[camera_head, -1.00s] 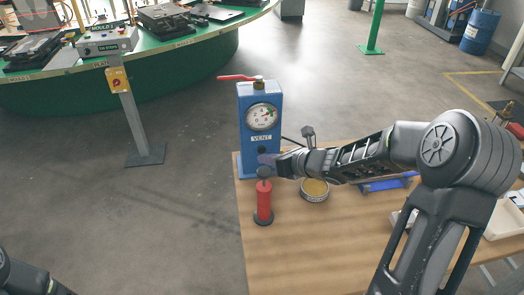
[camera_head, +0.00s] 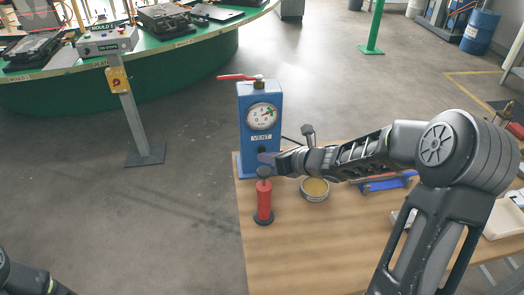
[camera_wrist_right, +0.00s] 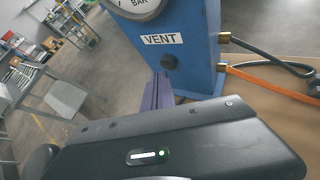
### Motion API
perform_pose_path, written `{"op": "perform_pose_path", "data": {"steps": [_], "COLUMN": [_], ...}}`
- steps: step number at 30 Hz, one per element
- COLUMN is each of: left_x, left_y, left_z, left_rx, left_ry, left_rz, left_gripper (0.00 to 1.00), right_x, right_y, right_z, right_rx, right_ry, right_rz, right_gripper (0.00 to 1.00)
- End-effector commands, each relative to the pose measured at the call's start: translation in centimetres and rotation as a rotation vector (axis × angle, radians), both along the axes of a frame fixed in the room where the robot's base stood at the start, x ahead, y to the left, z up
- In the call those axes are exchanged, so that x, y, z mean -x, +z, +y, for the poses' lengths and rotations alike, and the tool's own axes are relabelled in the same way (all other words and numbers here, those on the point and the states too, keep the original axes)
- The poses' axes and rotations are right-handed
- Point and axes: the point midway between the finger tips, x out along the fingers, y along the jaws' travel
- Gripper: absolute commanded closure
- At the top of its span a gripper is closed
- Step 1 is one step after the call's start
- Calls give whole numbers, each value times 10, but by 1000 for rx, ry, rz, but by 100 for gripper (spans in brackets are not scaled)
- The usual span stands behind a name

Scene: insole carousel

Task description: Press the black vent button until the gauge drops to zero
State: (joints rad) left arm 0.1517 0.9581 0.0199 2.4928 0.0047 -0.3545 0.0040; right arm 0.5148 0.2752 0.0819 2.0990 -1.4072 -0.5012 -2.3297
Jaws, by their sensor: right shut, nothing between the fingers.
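The blue vent unit (camera_head: 246,130) stands upright at the table's back left corner. Its round gauge (camera_head: 262,116) has a white face, and the needle appears to point up and right, off zero; the exact reading is too small to tell. Under the VENT label (camera_head: 261,138) is the black vent button (camera_head: 262,150), clear in the right wrist view (camera_wrist_right: 169,61). My right gripper (camera_head: 266,159) is shut and empty, with its purplish fingertips just below and in front of the button. Contact with the button cannot be seen. My left gripper is out of view.
A red hand pump (camera_head: 264,202) with a black base stands close below the right fingertips. A round tin (camera_head: 314,190) and a blue tray (camera_head: 388,184) lie under my right forearm. The table's (camera_head: 290,250) front left is clear.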

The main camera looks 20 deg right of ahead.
Motion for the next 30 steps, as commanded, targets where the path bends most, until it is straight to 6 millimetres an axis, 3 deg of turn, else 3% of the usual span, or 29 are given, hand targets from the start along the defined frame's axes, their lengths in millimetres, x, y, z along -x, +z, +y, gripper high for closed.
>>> {"op": "perform_pose_path", "data": {"steps": [30], "left_x": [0], "left_y": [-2], "left_z": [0], "left_rx": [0], "left_ry": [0], "left_rz": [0], "left_gripper": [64], "right_x": [-9], "right_y": [0], "right_z": [-2], "right_rx": [-1], "right_ry": [0], "right_rz": [0], "right_gripper": [100]}}
